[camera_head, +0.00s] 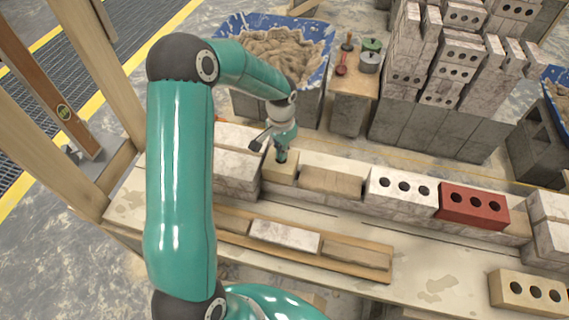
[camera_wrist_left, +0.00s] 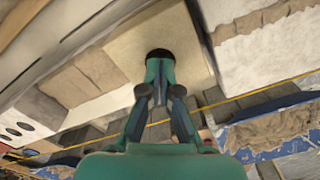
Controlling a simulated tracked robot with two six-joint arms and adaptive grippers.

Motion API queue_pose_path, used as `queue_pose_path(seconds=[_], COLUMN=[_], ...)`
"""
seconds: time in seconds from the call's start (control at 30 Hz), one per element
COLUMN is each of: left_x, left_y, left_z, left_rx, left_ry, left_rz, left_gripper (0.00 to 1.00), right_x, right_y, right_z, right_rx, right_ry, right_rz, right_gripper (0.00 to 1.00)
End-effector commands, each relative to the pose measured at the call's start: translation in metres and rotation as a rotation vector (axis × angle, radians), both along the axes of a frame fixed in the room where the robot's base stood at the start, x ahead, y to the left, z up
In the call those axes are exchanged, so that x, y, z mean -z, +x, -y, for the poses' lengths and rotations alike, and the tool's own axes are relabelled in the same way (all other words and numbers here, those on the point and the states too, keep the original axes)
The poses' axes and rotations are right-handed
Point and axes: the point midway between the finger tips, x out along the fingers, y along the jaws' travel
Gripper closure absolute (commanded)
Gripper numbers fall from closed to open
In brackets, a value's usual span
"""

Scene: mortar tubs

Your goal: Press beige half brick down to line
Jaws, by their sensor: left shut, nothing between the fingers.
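The beige half brick (camera_head: 281,173) lies in the wall's top course, between a pale brick stack on its left and a brown brick on its right. My left gripper (camera_head: 281,157) points down with its fingers shut and empty, its tips at the brick's top. In the left wrist view the shut fingertips (camera_wrist_left: 160,54) meet the beige half brick's face (camera_wrist_left: 184,32) and appear to touch it. A thin yellow line (camera_wrist_left: 240,97) runs along the wall; I cannot tell the brick's exact height against it. My right gripper is out of view.
To the right in the course are a white holed brick (camera_head: 402,197) and a red holed brick (camera_head: 473,215). A plank (camera_head: 330,267) with loose bricks lies in front. A blue mortar tub (camera_head: 226,27) and tall brick stacks (camera_head: 400,105) stand behind.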

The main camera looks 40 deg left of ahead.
Motion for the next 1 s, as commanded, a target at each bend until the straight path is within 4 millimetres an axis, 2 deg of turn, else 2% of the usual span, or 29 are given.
queue_pose_path(seconds=[0.1, 0.43, 1.0], left_x=[-0.014, -0.04, -0.042], left_y=[0.001, 0.001, 0.001], left_z=[0.0, 0.0, 0.0], left_rx=[0.0, 0.0, 0.0], left_ry=[0.001, 0.001, 0.001], left_rz=[0.002, 0.004, 0.003], left_gripper=[1.0, 1.0, 1.0], right_x=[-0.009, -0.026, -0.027], right_y=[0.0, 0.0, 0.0], right_z=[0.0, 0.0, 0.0], right_rx=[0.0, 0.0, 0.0], right_ry=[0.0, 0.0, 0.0], right_rz=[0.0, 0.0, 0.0], right_gripper=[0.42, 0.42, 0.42])
